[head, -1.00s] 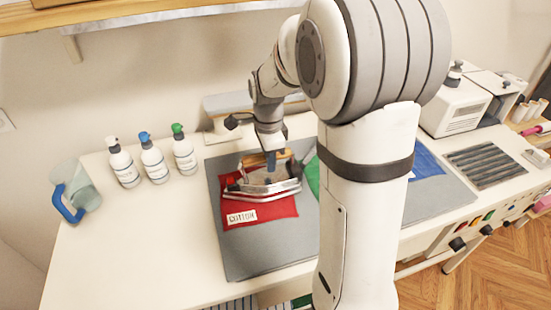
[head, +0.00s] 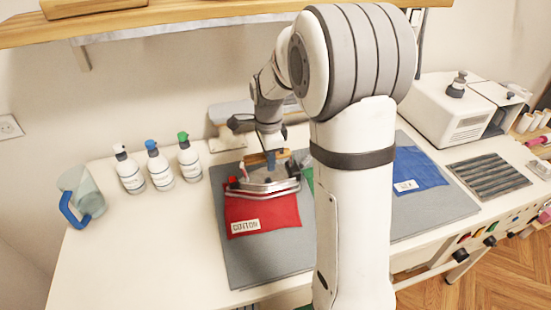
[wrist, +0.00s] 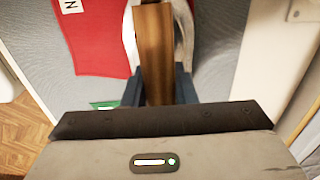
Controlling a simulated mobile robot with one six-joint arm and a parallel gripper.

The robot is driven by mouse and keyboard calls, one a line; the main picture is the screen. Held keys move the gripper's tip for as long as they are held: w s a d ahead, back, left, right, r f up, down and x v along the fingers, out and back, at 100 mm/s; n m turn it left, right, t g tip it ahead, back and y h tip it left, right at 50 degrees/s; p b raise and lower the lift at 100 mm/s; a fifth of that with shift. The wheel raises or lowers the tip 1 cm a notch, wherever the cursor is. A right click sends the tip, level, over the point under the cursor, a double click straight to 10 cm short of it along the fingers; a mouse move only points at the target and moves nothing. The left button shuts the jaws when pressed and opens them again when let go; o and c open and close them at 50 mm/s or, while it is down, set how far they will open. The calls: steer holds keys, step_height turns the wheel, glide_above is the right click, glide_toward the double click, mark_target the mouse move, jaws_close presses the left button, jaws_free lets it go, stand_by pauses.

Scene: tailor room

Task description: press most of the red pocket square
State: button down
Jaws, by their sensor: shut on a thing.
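The red pocket square (head: 278,217) lies flat on the grey mat (head: 245,265), with its COTTON label at the front left. It also shows in the wrist view (wrist: 98,40). My gripper (head: 270,158) is shut on the wooden handle of the iron (head: 270,185), seen between my fingers in the wrist view (wrist: 158,88). The iron covers the far part of the red square, its soleplate level. I cannot tell whether it touches the cloth. The front part of the red square is uncovered.
A green cloth (head: 308,179), partly hidden by my arm, and a blue cloth (head: 420,172) lie on the mat. A white machine (head: 445,112) and a dark ribbed pad (head: 487,177) are right.

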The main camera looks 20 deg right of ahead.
steer(key=shift+w, duration=0.9)
steer(key=shift+a, duration=0.2)
steer(key=shift+w+a+r+p, duration=0.1)
steer(key=shift+a+p, duration=0.2)
steer(key=shift+a, duration=1.15)
steer(key=shift+s, duration=0.2)
steer(key=s+b, duration=0.1)
steer(key=s, duration=0.6)
steer(key=shift+b, duration=0.3)
stand_by(0.4)
steer(key=shift+s, duration=0.15)
stand_by(0.4)
steer(key=s, duration=0.7)
steer(key=shift+b, duration=0.45)
stand_by(0.6)
